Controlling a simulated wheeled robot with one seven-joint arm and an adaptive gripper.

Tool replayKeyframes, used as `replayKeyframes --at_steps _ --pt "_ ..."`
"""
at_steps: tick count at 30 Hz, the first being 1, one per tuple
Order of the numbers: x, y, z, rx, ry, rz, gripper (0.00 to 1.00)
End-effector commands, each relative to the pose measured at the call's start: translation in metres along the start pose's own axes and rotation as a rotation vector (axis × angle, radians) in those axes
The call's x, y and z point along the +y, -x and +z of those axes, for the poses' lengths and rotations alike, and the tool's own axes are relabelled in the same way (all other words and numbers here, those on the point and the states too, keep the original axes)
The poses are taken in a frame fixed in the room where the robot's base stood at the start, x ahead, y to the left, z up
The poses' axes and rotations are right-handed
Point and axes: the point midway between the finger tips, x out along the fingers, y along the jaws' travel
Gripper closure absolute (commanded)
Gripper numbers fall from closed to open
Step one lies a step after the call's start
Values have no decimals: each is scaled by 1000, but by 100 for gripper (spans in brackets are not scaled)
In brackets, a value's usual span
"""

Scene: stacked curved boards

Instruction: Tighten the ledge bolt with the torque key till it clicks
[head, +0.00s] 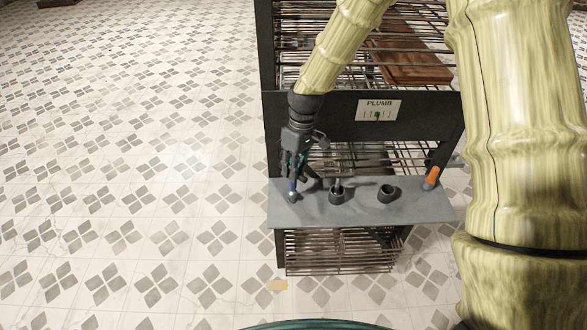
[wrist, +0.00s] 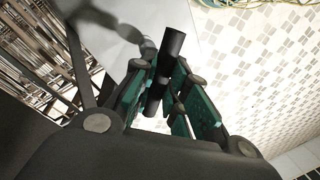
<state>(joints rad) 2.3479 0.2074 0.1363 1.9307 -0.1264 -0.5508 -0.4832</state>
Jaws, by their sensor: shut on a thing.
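My gripper (head: 296,168) points down over the left end of the grey ledge (head: 312,215). Its teal-padded fingers (wrist: 163,92) are closed around a dark rod-shaped tool (wrist: 173,43), which looks like the torque key. In the head view the lower part of this key (head: 292,186) shows a blue band, and its tip is at or just above the ledge. I cannot tell whether the tip touches. The ledge bolt is not clearly visible; the key and fingers may hide it.
Two dark cups stand on the ledge: the middle one (head: 337,196) holds an upright tool, the right one (head: 386,194) looks empty. An orange-handled tool (head: 432,177) is at the right end. Above is a rack panel with a PLUMB sign (head: 378,110). The floor at left is open.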

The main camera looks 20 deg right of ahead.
Motion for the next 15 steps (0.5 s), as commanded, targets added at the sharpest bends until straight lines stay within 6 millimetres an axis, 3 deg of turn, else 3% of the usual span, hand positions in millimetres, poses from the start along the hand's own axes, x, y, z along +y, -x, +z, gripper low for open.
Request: replayKeyframes --at_steps 15 --pt "2 -8 0 0 0 0 100"
